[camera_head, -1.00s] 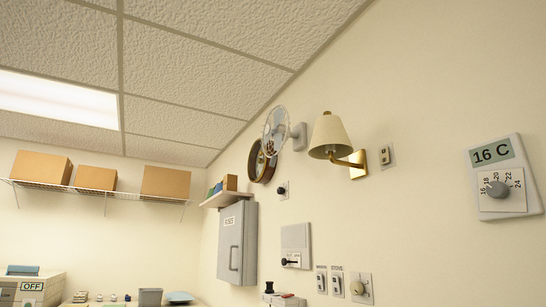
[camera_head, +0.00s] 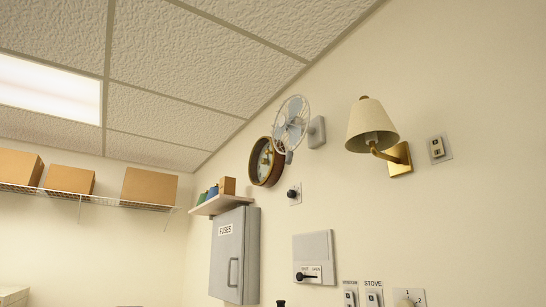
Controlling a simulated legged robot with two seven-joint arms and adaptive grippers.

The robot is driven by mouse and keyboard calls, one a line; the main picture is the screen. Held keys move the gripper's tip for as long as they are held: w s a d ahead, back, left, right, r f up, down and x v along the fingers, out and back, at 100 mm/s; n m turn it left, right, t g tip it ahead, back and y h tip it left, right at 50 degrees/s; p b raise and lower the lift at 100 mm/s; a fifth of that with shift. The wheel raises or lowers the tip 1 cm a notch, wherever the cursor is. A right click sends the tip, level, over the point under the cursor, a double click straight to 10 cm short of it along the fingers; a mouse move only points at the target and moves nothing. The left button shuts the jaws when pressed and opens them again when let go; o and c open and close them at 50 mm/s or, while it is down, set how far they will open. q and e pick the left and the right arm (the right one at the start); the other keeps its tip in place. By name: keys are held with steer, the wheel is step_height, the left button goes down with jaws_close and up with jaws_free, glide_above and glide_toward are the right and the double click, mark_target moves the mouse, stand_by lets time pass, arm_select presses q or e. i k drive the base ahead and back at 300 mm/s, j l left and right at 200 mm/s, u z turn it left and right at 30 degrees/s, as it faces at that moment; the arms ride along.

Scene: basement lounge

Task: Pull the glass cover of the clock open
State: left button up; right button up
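The wall clock (camera_head: 257,174) has a round brown rim and hangs on the right-hand wall, near the middle of the view. Its face is partly hidden by a small wall fan (camera_head: 290,124) in front of it to the right. I cannot make out whether the clock's glass cover is open or closed. Neither of my grippers shows in the head view.
A wall lamp (camera_head: 371,124) sticks out right of the fan. Below the clock are a small shelf (camera_head: 208,206) with boxes and a grey fuse cabinet (camera_head: 228,258). A panel with a lever (camera_head: 313,252) and several switches are lower right. Cardboard boxes (camera_head: 149,186) stand on a wire shelf at left.

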mark_target(267, 151)
steer(key=i+j+z, duration=0.1)
steer(key=z, duration=0.35)
steer(key=i+j+z, duration=0.1)
steer(key=j+z, duration=0.2)
steer(key=z, duration=0.15)
steer(key=j+z, duration=0.2)
steer(key=z, duration=0.2)
